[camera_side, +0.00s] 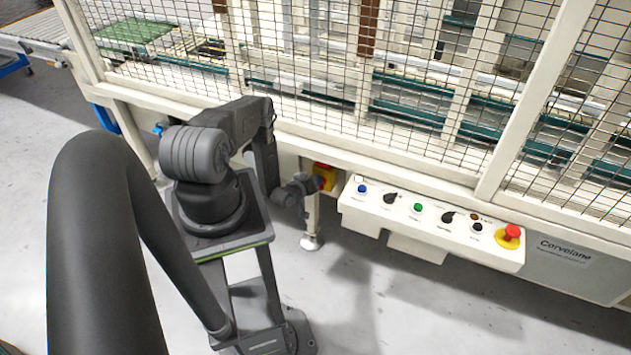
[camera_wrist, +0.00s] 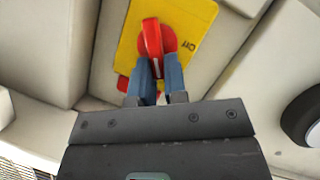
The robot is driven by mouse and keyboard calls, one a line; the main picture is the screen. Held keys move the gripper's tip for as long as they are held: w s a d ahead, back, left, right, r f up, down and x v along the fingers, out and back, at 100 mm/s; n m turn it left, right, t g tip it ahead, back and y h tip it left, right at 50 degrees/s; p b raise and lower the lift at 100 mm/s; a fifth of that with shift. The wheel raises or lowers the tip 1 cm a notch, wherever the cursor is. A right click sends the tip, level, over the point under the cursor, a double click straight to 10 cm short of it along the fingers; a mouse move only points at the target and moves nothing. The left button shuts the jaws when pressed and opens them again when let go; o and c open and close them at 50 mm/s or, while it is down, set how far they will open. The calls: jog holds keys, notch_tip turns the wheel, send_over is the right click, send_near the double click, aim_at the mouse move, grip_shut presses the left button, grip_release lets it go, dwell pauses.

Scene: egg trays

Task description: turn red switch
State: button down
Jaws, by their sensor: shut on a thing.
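The red switch (camera_wrist: 152,38) has a red handle on a round red base, mounted on a yellow plate (camera_wrist: 198,18) in the wrist view. My gripper (camera_wrist: 155,72) is shut on the lower part of the red handle, with its two blue-grey fingers on either side. The handle lies roughly along the picture's vertical, tilted slightly. In the side view, my gripper (camera_side: 316,183) reaches to the yellow switch box (camera_side: 325,170) at the left of the control panel. The switch's red part is mostly hidden there.
A white control panel (camera_side: 440,240) with several knobs and buttons juts out to the right, with a red emergency stop (camera_side: 512,232) on its right end. A wire mesh fence (camera_side: 300,75) stands behind. The grey floor in front is clear.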

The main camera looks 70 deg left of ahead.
jog(key=shift+s+a+f+n+t, duration=0.1)
jog(key=shift+f+n+t, duration=0.05)
jog(key=shift+n+t, duration=0.45)
jog(key=shift+h, duration=0.3)
jog(key=c, duration=1.2)
grip_release()
jog(key=shift+o, duration=0.2)
